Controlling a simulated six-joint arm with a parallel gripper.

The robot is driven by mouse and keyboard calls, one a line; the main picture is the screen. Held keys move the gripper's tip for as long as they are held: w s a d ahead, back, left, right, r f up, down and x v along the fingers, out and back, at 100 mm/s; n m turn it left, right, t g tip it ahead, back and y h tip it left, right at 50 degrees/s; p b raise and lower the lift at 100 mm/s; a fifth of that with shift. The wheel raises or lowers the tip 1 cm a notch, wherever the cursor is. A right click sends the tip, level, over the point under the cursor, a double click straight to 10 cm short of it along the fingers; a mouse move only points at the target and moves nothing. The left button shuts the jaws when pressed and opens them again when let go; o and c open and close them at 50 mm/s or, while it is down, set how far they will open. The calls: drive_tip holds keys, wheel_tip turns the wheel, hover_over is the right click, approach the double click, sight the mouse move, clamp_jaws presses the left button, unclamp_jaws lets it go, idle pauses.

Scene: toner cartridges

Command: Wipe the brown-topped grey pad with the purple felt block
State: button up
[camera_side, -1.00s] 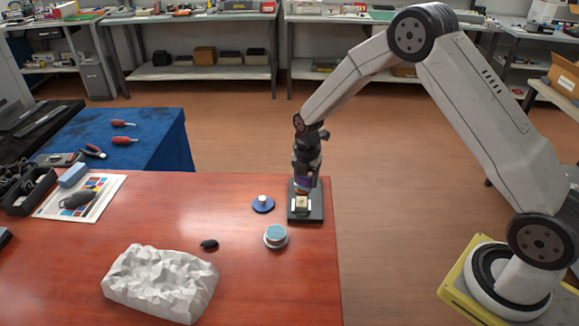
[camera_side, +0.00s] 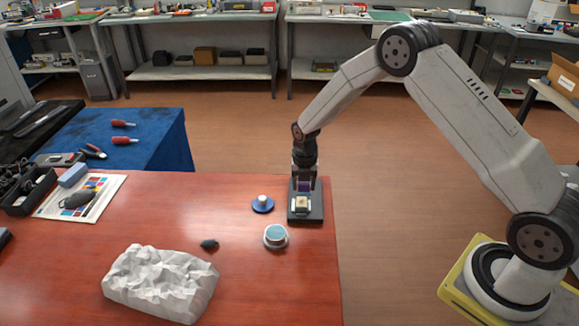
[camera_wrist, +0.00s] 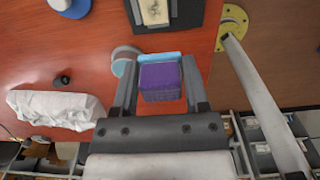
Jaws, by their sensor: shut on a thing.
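The purple felt block (camera_side: 304,185) is held between the two fingers of my gripper (camera_side: 304,188). In the wrist view, the block (camera_wrist: 160,78) sits between both fingers, with a light-blue strip along its far edge. The pad (camera_side: 302,203) is a small pale piece on a black base (camera_side: 305,217) at the table's right edge. In the wrist view, the pad (camera_wrist: 155,11) is beige with brown marks, cut off by the top edge. The block appears close to the pad in the side view; I cannot tell whether they touch.
A round light-blue-topped dish (camera_side: 275,236) and a blue disc with a white knob (camera_side: 263,204) stand left of the base. A small dark object (camera_side: 209,244) and a crumpled white block (camera_side: 160,283) lie further left. The table's right edge is close to the base.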

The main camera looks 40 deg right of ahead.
sight(303, 198)
wheel_tip(303, 198, down, 7)
drive_tip(key=shift+r, duration=0.2)
drive_tip(key=shift+w+d+f, duration=0.2)
drive_tip(key=shift+w+d, duration=1.15)
drive_tip(key=shift+s+a, duration=1.4)
drive_tip(key=shift+a, duration=0.05)
drive_tip(key=shift+d+r, duration=0.1)
drive_tip(key=shift+r, duration=3.95)
drive_tip(key=shift+w, duration=0.15)
drive_tip(key=shift+w+d, duration=0.2)
drive_tip(key=shift+w, duration=0.2)
drive_tip(key=shift+f, duration=0.1)
